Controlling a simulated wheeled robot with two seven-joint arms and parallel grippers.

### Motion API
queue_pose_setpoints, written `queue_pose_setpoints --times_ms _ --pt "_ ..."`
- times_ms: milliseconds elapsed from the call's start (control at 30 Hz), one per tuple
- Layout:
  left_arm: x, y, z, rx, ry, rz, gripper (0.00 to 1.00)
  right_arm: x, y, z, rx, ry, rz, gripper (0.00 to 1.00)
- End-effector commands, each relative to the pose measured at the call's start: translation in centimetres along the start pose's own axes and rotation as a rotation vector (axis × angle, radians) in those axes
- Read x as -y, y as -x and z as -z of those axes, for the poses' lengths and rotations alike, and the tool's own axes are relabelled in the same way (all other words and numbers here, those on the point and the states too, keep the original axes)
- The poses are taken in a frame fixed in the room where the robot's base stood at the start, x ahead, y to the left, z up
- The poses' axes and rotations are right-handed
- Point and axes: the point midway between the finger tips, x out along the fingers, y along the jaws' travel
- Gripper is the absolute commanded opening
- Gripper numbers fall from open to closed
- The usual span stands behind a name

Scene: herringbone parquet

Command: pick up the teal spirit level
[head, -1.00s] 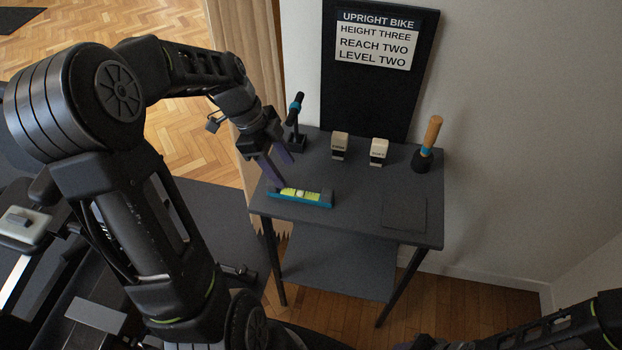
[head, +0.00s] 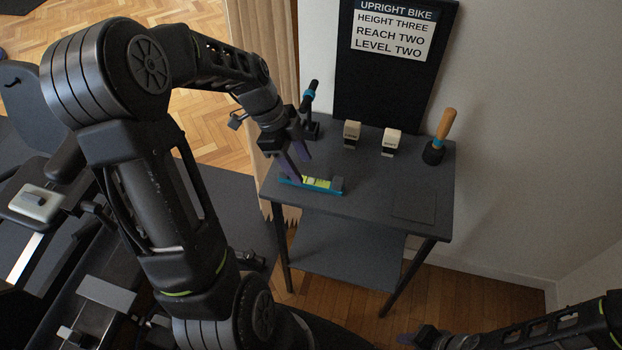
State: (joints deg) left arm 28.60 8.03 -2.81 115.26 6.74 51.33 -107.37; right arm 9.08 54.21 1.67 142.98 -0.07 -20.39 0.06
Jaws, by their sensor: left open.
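The teal spirit level (head: 325,184) lies flat near the front left edge of the dark table (head: 365,205). It has a yellow-green window and a dark block at its right end. My left gripper (head: 302,168) is open, with its purple fingers pointing down just above and behind the level's left part. The near finger overlaps the level's left end in the picture; I cannot tell whether they touch. My right arm enters at the lower right, and its dark end (head: 425,338) is low and away from the table; its jaws are not clear.
A black-and-teal tool in a stand (head: 311,105) is close behind my left gripper. Two pale blocks (head: 351,134) (head: 391,141) and a wooden-handled tool in a dark cup (head: 436,150) stand along the back. The table's front right holds a flat dark square (head: 414,207). A sign board (head: 393,70) leans behind.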

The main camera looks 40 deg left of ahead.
Motion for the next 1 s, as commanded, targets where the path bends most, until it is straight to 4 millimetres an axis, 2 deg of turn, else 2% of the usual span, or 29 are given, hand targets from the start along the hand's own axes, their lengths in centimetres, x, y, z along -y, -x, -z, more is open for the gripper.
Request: queue_pose_setpoints --times_ms 200,333,933,1000 --pt "-0.1 -3.1 0.3 -0.001 -0.001 -0.006 0.51 0.4 0.9 0.0 0.000 0.000 0.000 0.36" --pt "0.0 -4.4 0.2 -0.001 0.000 -0.002 0.51 0.4 1.0 0.0 0.001 0.000 0.000 0.36" --pt "0.0 -4.5 0.2 0.000 0.000 -0.001 0.51 0.4 1.0 0.0 0.001 0.000 0.000 0.36" --pt "0.0 -4.5 0.2 0.000 0.000 -0.001 0.47 0.4 1.0 0.0 0.001 0.000 0.000 0.36"
